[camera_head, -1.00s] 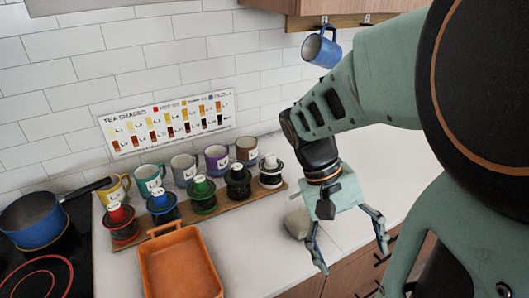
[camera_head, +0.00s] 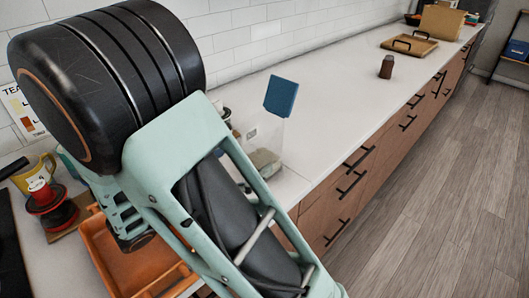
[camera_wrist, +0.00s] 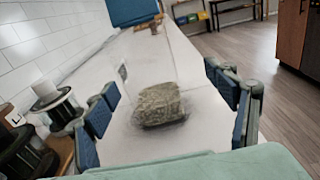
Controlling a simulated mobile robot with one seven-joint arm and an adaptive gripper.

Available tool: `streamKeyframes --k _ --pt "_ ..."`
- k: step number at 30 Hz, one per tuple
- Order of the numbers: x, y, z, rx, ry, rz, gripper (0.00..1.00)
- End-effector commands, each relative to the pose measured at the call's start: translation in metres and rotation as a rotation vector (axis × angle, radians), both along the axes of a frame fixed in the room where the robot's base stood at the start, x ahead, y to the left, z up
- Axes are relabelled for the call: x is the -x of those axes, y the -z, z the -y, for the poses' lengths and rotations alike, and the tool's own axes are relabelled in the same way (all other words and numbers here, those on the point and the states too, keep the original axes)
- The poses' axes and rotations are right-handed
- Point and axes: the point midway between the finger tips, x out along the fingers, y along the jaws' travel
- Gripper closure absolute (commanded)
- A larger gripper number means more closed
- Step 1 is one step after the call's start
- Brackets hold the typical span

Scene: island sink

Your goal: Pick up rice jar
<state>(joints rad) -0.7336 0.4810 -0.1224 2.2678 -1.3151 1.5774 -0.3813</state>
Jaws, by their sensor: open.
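The rice jar is a clear container with a blue lid (camera_head: 281,97) and a clump of pale grain (camera_head: 265,161) in its bottom. It stands on the white counter beyond my arm. In the wrist view the grain (camera_wrist: 160,104) shows in the middle and the blue lid (camera_wrist: 132,11) at the top; the clear walls are barely visible. My gripper (camera_wrist: 163,90) is open, with blue-padded fingers to the left and right of the jar in the picture. I cannot tell whether they touch it. In the head view my arm hides the gripper.
An orange tray (camera_head: 125,265), a red-topped dripper (camera_head: 50,205) and a yellow mug (camera_head: 32,172) are at the left. A dark spool-like stand (camera_wrist: 57,108) is left of my gripper. A brown jar (camera_head: 387,66) and wooden tray (camera_head: 410,43) stand farther along the mostly clear counter.

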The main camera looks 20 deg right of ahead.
Motion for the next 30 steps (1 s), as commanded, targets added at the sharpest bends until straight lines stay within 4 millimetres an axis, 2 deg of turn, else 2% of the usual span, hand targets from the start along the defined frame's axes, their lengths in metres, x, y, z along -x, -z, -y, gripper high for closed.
streamKeyframes --k 2,5,21,29,30 --pt "-0.005 0.001 -0.004 0.029 -0.026 -0.002 0.22" --pt "-0.011 -0.001 0.001 0.044 -0.036 -0.002 0.22" --pt "-0.044 -0.005 0.057 0.04 -0.035 0.001 0.22" --pt "-0.046 -0.005 0.059 0.04 -0.036 -0.001 0.22" --pt "-0.046 -0.005 0.059 0.04 -0.036 -0.001 0.26"
